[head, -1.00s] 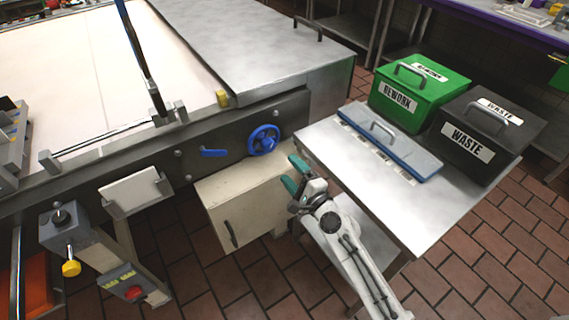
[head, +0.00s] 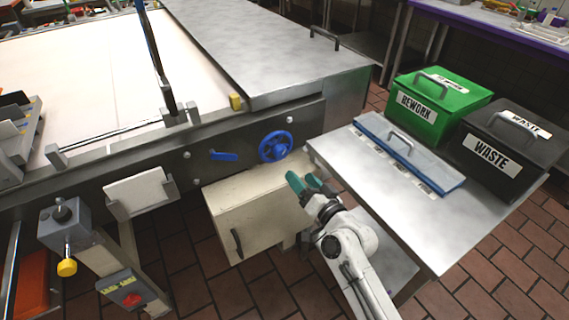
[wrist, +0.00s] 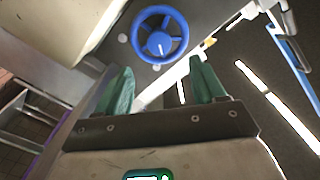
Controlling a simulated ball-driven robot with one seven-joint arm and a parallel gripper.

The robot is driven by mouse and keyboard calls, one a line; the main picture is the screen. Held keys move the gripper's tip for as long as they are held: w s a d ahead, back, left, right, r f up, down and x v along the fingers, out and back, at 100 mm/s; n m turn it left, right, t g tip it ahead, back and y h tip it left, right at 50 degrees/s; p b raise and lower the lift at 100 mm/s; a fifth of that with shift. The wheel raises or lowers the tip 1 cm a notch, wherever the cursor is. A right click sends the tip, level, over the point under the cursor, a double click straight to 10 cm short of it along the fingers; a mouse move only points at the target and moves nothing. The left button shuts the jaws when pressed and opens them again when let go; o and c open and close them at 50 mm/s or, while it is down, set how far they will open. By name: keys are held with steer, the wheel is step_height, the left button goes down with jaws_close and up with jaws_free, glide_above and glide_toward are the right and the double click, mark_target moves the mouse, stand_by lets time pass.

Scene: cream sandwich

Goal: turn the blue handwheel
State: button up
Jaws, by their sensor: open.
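The blue handwheel (head: 275,146) is mounted on the dark side panel of the machine in the head view. It also shows at the top middle of the wrist view (wrist: 160,46), with its spokes and hub unobstructed. My gripper (head: 305,181) is below and slightly right of the wheel in the head view, near the top of the cream cabinet. In the wrist view its two green fingers (wrist: 160,78) are spread apart and empty. The wheel appears beyond the gap between them, and I see no contact.
A blue lever (head: 224,156) sits left of the wheel on the same panel. The cream cabinet (head: 258,195) stands below. A metal side table (head: 420,220) on the right carries a blue-edged lidded tray, a green REWORK bin (head: 425,112) and a black WASTE bin (head: 500,150).

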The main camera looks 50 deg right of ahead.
mark_target(283, 154)
steer(key=w+d+n, duration=0.1)
steer(key=w+n, duration=0.1)
steer(key=w, duration=0.1)
steer(key=w+d+n, duration=0.1)
steer(key=w+n, duration=0.2)
steer(key=w, duration=0.1)
steer(key=w+d+n, duration=0.1)
steer(key=w+n, duration=0.1)
steer(key=w, duration=0.1)
steer(key=shift+w+d+r+n, duration=0.1)
steer(key=shift+w+r+n, duration=0.05)
steer(key=shift+w+n, duration=0.15)
steer(key=c, duration=1.1)
steer(key=shift+o, duration=0.2)
